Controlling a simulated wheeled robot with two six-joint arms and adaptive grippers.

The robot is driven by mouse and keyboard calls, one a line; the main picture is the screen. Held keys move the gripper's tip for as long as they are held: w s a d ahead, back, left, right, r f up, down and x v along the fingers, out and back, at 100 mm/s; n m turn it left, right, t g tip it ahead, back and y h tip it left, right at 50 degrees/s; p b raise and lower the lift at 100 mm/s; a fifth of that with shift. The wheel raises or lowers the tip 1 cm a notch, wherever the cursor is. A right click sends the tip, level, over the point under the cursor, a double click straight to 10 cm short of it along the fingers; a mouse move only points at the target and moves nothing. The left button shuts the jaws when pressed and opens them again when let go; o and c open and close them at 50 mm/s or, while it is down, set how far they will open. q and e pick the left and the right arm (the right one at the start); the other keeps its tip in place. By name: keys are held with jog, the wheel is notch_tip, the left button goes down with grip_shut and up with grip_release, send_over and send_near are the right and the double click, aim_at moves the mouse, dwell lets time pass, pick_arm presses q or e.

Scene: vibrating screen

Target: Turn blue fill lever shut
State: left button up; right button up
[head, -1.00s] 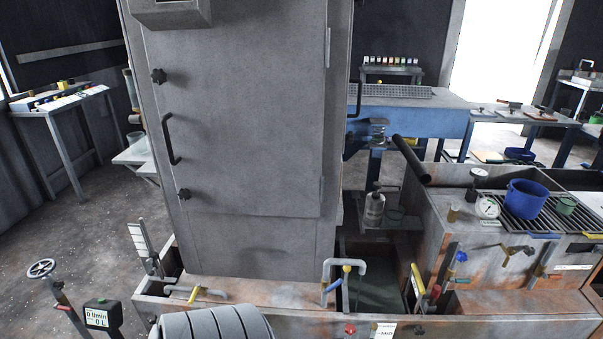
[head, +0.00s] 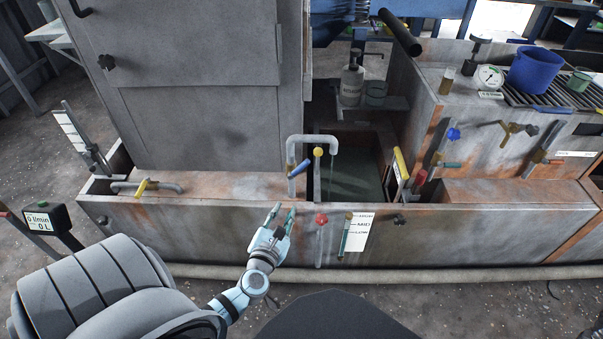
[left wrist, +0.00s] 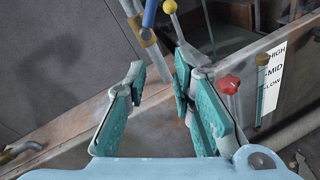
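The blue lever (head: 300,168) sits on the bent grey pipe (head: 312,139) at the near left corner of the water tank (head: 358,185). It slants up to the right. In the left wrist view the blue lever (left wrist: 150,12) shows at the top edge, beyond the fingers. My left gripper (head: 282,212) is open and empty, below and a little left of the lever, by the trough's front wall. Its spread fingers also show in the left wrist view (left wrist: 161,70), apart from the lever. My right gripper is not in view.
A yellow-topped post (head: 318,152) stands just right of the lever. A red knob (head: 321,219) and a level gauge with a white label (head: 357,231) are on the front wall. A yellow-handled pipe (head: 142,187) lies left. A tall grey cabinet (head: 190,120) stands behind.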

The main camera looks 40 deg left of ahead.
aim_at(301, 169)
pick_arm(q)
jog(key=w+a+r+m+b, duration=0.1)
jog(key=w, duration=0.3)
jog(key=w+a+r+m+t+b, duration=0.1)
jog(key=w+a, duration=0.1)
jog(key=w, duration=0.3)
jog(key=w+a+r+m+b, duration=0.1)
jog(key=w, duration=0.4)
jog(key=shift+a+r+t, duration=0.35)
jog(key=shift+a+t, duration=0.05)
jog(key=shift+w+a, duration=0.15)
jog(key=shift+w, duration=0.1)
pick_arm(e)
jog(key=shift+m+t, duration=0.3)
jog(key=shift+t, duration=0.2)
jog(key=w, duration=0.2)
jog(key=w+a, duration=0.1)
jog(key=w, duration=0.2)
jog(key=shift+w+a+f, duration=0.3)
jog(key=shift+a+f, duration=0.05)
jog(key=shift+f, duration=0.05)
pick_arm(q)
jog(key=shift+r, duration=0.1)
grip_shut()
